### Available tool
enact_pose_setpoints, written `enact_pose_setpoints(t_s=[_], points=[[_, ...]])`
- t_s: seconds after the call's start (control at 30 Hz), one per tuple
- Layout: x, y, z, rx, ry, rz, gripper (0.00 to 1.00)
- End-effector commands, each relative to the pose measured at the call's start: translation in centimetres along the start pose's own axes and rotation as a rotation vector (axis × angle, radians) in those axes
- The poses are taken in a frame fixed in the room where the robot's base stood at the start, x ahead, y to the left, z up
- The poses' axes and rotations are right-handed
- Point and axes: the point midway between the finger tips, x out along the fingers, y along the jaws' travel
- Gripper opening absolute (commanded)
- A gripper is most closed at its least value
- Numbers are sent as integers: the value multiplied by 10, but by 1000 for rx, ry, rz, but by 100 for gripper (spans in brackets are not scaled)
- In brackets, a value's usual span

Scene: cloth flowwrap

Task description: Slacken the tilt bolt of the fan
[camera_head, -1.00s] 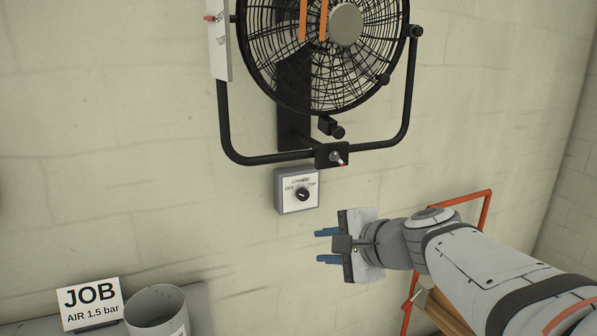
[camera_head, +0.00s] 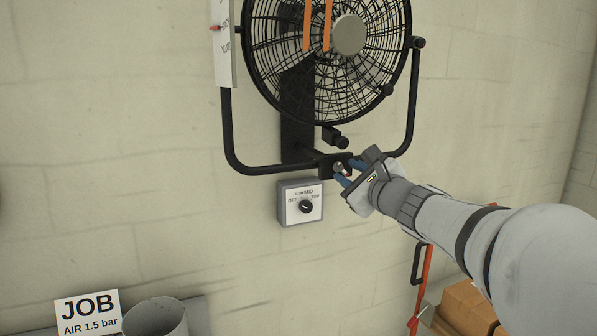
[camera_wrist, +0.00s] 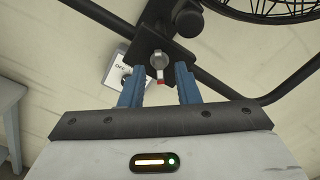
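The black fan (camera_head: 262,70) hangs on the wall in a U-shaped yoke. At the yoke's bottom middle is a black bracket (camera_head: 328,163) with a silver bolt (camera_head: 339,168). In the wrist view, the bolt (camera_wrist: 158,58) carries a short lever with a red tip, pointing down the picture. My gripper (camera_head: 349,173) is at the bracket, its blue fingers apart. In the wrist view my gripper (camera_wrist: 158,78) is open and empty, with the lever between the fingertips; I cannot tell whether they touch it.
A grey switch box (camera_head: 301,205) with a dial sits on the wall just below the bracket. A black knob (camera_head: 342,143) sticks out above the bracket. A white scale plate with a red pointer (camera_head: 215,28) is left of the fan. A JOB card (camera_head: 88,314) and grey cup (camera_head: 155,318) stand lower left.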

Motion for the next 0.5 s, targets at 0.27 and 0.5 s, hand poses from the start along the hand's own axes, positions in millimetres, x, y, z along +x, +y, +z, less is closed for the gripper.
enact_pose_setpoints(t_s=[0.27,0.5], points=[[10,1,0,-1,0,1,29],[10,1,0,-1,0,2,19]])
